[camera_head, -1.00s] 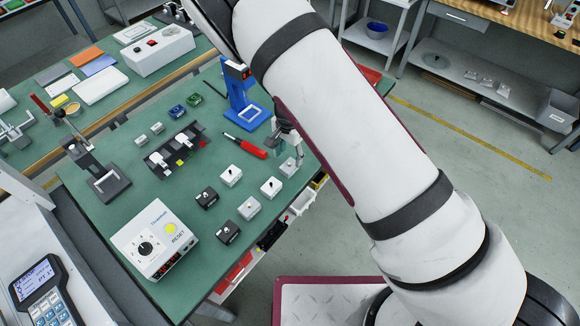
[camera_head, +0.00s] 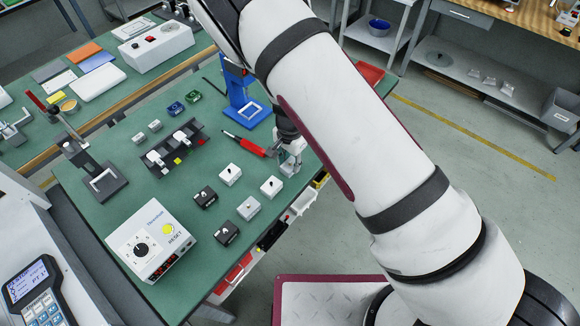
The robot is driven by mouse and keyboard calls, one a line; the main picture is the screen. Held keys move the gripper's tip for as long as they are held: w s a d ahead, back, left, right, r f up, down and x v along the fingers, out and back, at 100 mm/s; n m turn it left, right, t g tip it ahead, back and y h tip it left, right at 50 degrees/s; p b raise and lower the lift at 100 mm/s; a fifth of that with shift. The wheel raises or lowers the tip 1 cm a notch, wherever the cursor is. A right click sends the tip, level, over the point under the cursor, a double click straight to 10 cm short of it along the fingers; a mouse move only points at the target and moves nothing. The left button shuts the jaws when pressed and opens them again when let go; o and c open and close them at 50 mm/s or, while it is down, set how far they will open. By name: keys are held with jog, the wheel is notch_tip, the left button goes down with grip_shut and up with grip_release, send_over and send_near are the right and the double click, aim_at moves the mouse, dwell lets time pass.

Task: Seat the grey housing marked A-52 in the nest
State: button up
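My gripper (camera_head: 291,161) points down at the right edge of the green table, at a light housing (camera_head: 289,170) there. The fingers overlap this housing, and I cannot tell whether they are closed on it. Other light grey or white housings stand to its left: one (camera_head: 230,174), another (camera_head: 271,186) and a third (camera_head: 249,208). The A-52 mark is too small to read on any of them.
A red-handled screwdriver (camera_head: 246,146) lies just left of my gripper. Two black housings (camera_head: 206,196) (camera_head: 227,233) stand nearer the front. A black fixture (camera_head: 175,150) holds light parts. A control box (camera_head: 151,240) stands at the front. Open bins (camera_head: 300,203) hang along the table's right edge.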

aim_at(290, 163)
grip_shut()
jog(key=shift+r+p, duration=1.25)
jog(key=shift+r, duration=2.25)
